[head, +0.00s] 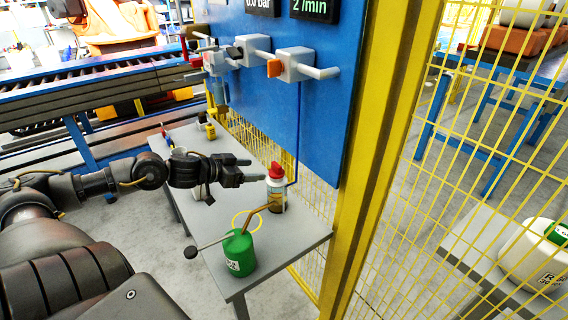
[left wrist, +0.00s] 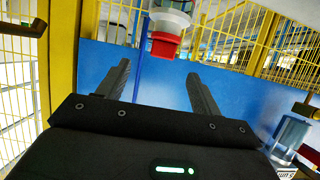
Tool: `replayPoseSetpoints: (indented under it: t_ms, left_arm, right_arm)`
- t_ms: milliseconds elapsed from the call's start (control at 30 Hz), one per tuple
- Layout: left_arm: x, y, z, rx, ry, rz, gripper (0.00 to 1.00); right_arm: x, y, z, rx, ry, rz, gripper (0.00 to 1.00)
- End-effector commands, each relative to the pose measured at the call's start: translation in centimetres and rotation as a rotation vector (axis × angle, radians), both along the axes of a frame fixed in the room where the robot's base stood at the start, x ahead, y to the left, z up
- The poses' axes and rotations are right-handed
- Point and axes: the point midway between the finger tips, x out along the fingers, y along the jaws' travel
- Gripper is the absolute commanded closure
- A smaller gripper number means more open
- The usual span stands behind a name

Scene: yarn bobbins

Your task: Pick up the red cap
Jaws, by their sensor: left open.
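The red cap (head: 276,170) sits on top of an upright spray can (head: 277,195) near the right edge of the grey table (head: 300,238). In the left wrist view the red cap (left wrist: 165,46) shows at the top, beyond and between the fingertips. My left gripper (head: 253,170) is just left of the cap at about its height, with fingers pointing toward it. The fingers stand apart and nothing is between them; they also show in the left wrist view (left wrist: 158,70). My right gripper is not in view.
A green oil can (head: 240,256) with a long spout stands in front of the spray can. A yellow ring (head: 235,222) lies beside it. A blue panel (head: 310,120) with valve handles (head: 296,66) rises behind, by a yellow post (head: 361,190) and mesh fence.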

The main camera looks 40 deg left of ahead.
Motion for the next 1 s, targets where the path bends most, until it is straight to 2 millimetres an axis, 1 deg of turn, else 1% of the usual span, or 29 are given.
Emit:
replayPoseSetpoints:
  t_ms: [167, 267, 400, 467, 600, 800, 1000]
  left_arm:
    - [-0.4, 0.4, -0.1, -0.001, 0.000, 0.009, 0.35]
    - [-0.5, 0.7, -0.3, -0.002, 0.001, 0.016, 0.35]
    - [0.2, 0.6, -0.6, -0.003, -0.002, 0.019, 0.35]
    - [0.7, 0.5, -0.8, -0.003, -0.003, 0.019, 0.35]
    - [1.9, 0.1, -1.2, 0.000, -0.003, 0.019, 0.35]
    - [3.3, -0.2, -1.7, -0.004, -0.004, 0.023, 0.35]
    - [4.1, -0.7, -2.1, -0.001, -0.002, 0.017, 0.35]
  right_arm:
    - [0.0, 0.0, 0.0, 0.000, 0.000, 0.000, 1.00]
    - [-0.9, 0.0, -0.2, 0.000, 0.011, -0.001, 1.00]
    - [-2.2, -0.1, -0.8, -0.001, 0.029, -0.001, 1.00]
    - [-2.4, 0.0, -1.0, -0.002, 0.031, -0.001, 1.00]
    - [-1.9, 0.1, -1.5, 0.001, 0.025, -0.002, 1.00]
    - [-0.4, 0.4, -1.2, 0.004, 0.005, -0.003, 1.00]
    - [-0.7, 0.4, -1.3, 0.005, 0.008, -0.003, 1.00]
